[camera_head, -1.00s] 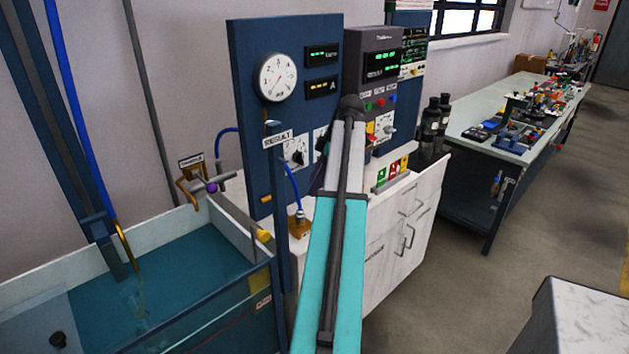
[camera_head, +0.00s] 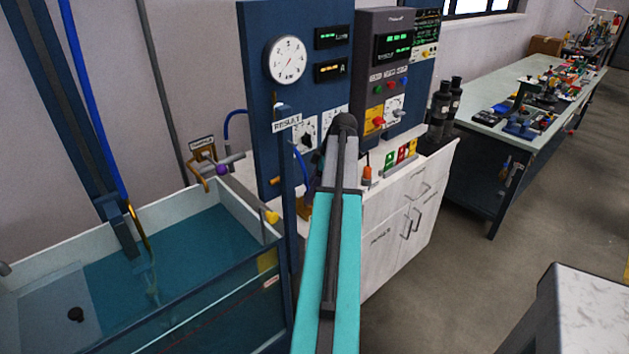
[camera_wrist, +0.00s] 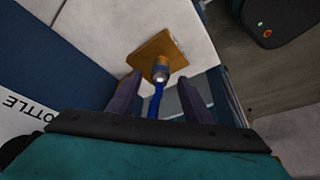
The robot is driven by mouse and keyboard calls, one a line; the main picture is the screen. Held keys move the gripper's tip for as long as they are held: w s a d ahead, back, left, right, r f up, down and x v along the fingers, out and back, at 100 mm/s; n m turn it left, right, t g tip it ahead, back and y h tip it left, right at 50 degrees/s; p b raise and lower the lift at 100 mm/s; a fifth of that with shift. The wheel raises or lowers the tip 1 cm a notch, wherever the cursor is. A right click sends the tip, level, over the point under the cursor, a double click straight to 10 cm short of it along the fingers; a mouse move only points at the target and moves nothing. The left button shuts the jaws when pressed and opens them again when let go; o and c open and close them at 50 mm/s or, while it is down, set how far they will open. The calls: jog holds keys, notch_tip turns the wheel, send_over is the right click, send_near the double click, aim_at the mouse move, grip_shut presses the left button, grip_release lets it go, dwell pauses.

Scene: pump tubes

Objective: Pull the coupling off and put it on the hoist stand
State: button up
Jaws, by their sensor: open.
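A metal coupling with an orange-brown band (camera_wrist: 160,70) stands on a tan square plate in the wrist view. A blue hose (camera_wrist: 155,105) runs from it towards my gripper. My gripper (camera_wrist: 161,90) is open, with one dark finger on each side of the hose. The coupling is just beyond the fingertips, and I see no grip on it. In the head view the tan plate (camera_head: 304,208) is partly hidden behind my arm, and the blue hose (camera_head: 301,165) hangs above it. I cannot tell which thing is the hoist stand.
A blue panel with a round gauge (camera_head: 286,60) rises behind the white cabinet (camera_head: 392,228). A blue post with a RESULT sign (camera_head: 286,123) stands left of my arm. A water tank (camera_head: 262,222) fills the lower left. A bench (camera_head: 480,125) stands at right, with open floor before it.

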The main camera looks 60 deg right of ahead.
jog(key=shift+x, duration=1.45)
grip_shut()
jog(key=shift+r+p, duration=0.6)
jog(key=shift+r, duration=0.2)
dwell(0.3)
jog(key=shift+r+p, duration=0.9)
jog(key=shift+r, duration=0.9)
